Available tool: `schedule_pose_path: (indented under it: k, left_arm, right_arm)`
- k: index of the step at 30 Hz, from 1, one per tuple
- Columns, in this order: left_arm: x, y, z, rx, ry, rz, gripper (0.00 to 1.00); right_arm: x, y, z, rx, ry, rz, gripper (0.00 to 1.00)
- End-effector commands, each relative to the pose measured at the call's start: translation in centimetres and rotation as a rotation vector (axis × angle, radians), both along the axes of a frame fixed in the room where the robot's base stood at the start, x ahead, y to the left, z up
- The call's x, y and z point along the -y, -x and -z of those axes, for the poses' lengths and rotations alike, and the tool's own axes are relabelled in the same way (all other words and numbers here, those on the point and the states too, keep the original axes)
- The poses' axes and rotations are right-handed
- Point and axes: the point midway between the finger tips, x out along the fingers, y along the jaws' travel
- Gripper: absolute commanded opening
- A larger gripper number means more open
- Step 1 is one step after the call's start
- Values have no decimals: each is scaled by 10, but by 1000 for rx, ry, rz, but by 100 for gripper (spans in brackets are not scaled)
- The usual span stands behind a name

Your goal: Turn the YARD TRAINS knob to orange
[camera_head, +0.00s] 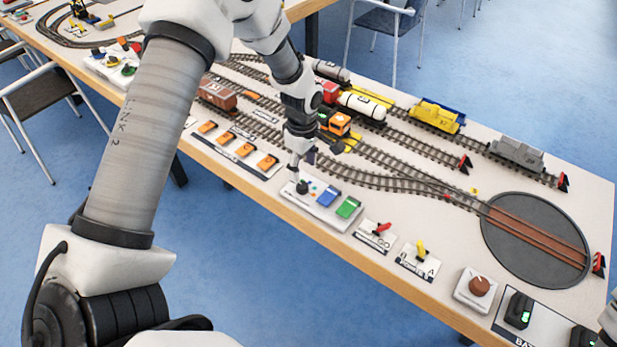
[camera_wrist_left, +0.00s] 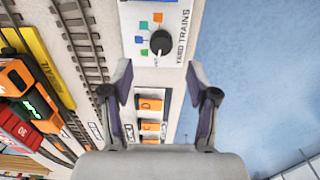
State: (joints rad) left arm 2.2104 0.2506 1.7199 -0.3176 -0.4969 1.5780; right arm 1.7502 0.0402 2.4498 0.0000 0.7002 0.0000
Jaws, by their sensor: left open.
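The YARD TRAINS knob (camera_wrist_left: 160,42) is a black dial on a white panel (camera_wrist_left: 130,14), with its label along the right side in the left wrist view. Orange (camera_wrist_left: 158,17), green and blue squares lie in an arc around it. A white mark shows at the knob's lower edge, away from the orange square. The knob also shows in the head view (camera_head: 302,187). My left gripper (camera_wrist_left: 162,78) is open and empty, its fingers pointing toward the panel. The knob appears just beyond the fingertips, between their lines, not gripped. In the head view the left gripper (camera_head: 299,165) is just above the knob.
Blue (camera_head: 328,196) and green (camera_head: 348,207) switches sit beside the knob. Orange switches (camera_head: 243,150) lie to the left, a red lever (camera_head: 381,229) and yellow lever (camera_head: 421,248) to the right. Tracks and an orange locomotive (camera_head: 340,122) stand close behind. The table edge is in front.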

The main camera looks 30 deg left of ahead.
Motion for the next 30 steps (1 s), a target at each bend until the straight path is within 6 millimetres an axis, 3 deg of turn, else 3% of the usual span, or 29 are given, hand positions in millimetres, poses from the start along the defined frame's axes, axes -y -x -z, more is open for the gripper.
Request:
schedule_pose_path:
  k: [9,13,19,20,24,25,30]
  left_arm:
    - [0,1,59,-2,0,3,59]
    - [0,1,70,-1,0,4,59]
    - [0,1,71,1,1,5,59]
    - [0,1,71,1,1,5,56]
    - [0,1,71,0,1,5,6]
    - [0,1,71,0,1,5,0]
    - [0,1,71,0,1,6,0]
  right_arm:
    - [0,0,-8,-1,0,0,70]
    - [0,0,-8,-1,0,0,70]
    - [0,0,-8,-1,0,0,70]
    - [0,0,-8,-1,0,0,70]
    - [0,0,-8,-1,0,0,70]
    - [0,0,-8,-1,0,0,70]
    - [0,0,-8,0,0,0,70]
